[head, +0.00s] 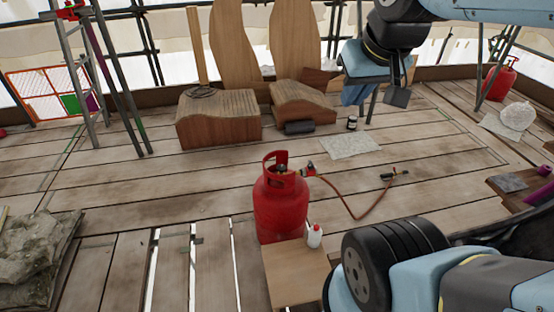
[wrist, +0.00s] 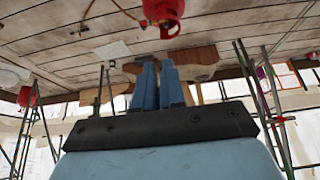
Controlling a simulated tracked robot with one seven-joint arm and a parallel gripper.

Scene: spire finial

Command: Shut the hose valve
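A red gas cylinder (head: 281,210) stands upright on the planks, and it also shows in the wrist view (wrist: 165,10). A small red and dark fitting (head: 311,168) sits beside its collar, where the hose begins. The reddish-brown hose (head: 352,215) curves over the planks to a dark and brass end piece (head: 394,174). I cannot tell the position of any valve handle. My gripper (head: 372,98) is high and to the right of the cylinder, apart from cylinder and hose. In the wrist view its blue fingers (wrist: 159,64) have a narrow gap with nothing held.
A wooden board (head: 295,272) with a white bottle (head: 314,236) is in front of the cylinder. Curved wooden blocks (head: 218,119) stand behind. A second red cylinder (head: 501,80) is at the far right. Gaps open between front-left planks. Planks around the hose are mostly clear.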

